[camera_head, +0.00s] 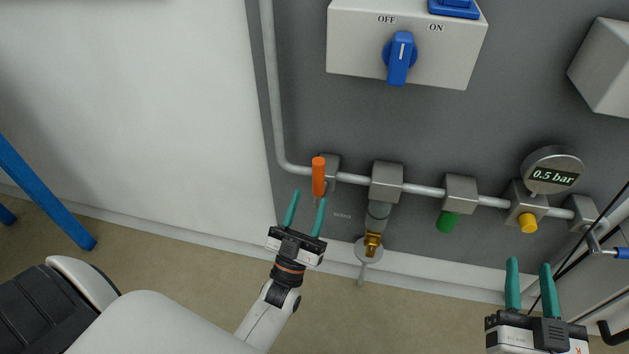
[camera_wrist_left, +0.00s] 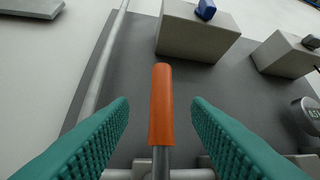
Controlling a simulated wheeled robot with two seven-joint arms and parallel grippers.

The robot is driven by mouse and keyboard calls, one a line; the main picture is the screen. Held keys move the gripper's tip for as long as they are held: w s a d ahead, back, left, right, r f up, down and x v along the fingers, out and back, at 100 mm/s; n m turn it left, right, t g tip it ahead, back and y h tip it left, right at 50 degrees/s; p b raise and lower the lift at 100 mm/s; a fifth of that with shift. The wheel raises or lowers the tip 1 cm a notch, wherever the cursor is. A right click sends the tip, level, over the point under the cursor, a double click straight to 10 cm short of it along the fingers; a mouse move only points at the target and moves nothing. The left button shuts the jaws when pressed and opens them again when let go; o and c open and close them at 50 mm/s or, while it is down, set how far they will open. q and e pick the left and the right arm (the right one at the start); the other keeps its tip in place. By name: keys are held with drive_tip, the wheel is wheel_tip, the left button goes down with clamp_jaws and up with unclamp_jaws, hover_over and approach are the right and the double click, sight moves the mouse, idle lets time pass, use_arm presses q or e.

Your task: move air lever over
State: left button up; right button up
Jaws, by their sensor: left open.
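The air lever has an orange handle (camera_head: 318,177) and sits on a valve block at the left end of the horizontal grey pipe. The handle points roughly along the wall, upright in the head view. My left gripper (camera_head: 306,212), with green fingers, is open just below the handle in the head view. In the left wrist view the orange handle (camera_wrist_left: 161,105) stands in the gap between the two green fingers (camera_wrist_left: 161,140), apart from both. My right gripper (camera_head: 531,285) is open and empty at the lower right, away from the lever.
A switch box with a blue OFF/ON knob (camera_head: 400,57) is above. Along the pipe sit a brass fitting (camera_head: 373,242), a green knob (camera_head: 447,221), a yellow knob (camera_head: 528,222) and a gauge (camera_head: 553,171) reading 0.5 bar. The white wall left of the panel is clear.

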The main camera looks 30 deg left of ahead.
use_arm(q)
drive_tip(key=v, duration=0.5)
use_arm(e)
drive_tip(key=shift+f, duration=0.3)
drive_tip(key=shift+s+d+f, duration=0.1)
drive_tip(key=shift+f, duration=0.05)
